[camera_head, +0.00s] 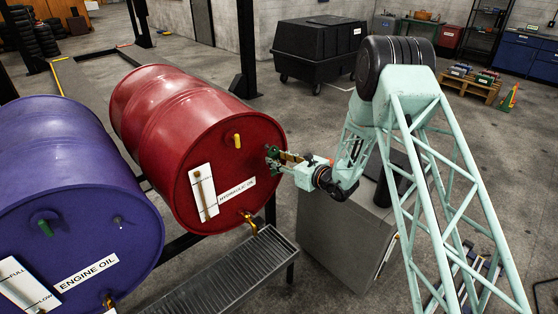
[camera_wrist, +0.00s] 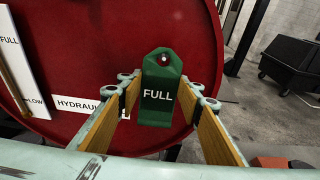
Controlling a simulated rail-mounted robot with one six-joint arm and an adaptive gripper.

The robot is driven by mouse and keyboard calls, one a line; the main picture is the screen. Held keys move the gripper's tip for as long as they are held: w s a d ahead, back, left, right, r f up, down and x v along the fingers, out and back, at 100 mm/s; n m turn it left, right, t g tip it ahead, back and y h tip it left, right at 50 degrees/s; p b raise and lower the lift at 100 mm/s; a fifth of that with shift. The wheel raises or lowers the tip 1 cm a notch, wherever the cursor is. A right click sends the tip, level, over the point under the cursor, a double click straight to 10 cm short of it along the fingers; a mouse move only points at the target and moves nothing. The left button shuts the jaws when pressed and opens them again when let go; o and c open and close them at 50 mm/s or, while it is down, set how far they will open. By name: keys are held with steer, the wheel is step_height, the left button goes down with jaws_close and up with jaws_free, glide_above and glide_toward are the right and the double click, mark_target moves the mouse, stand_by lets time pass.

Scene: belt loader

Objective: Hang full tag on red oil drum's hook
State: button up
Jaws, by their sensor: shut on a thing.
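The red oil drum (camera_head: 165,115) lies on its side on a rack, its round end facing my arm. The drum's end (camera_wrist: 110,50) is behind the tag.
A purple drum (camera_head: 60,170) labelled engine oil lies to the left. On the red drum are a level gauge (camera_head: 203,192) and a brass tap (camera_head: 249,222). A grated drip tray (camera_head: 225,275) runs below. A grey cabinet (camera_head: 335,235) stands under my arm.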

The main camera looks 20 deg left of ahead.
steer(key=shift+w+a, duration=0.1)
steer(key=shift+a, duration=0.2)
steer(key=shift+w+a+f+b, duration=0.3)
steer(key=shift+a+f+b, duration=0.15)
steer(key=shift+b, duration=0.35)
steer(key=shift+a, duration=0.1)
steer(key=o, duration=0.9)
steer(key=shift+v, duration=6)
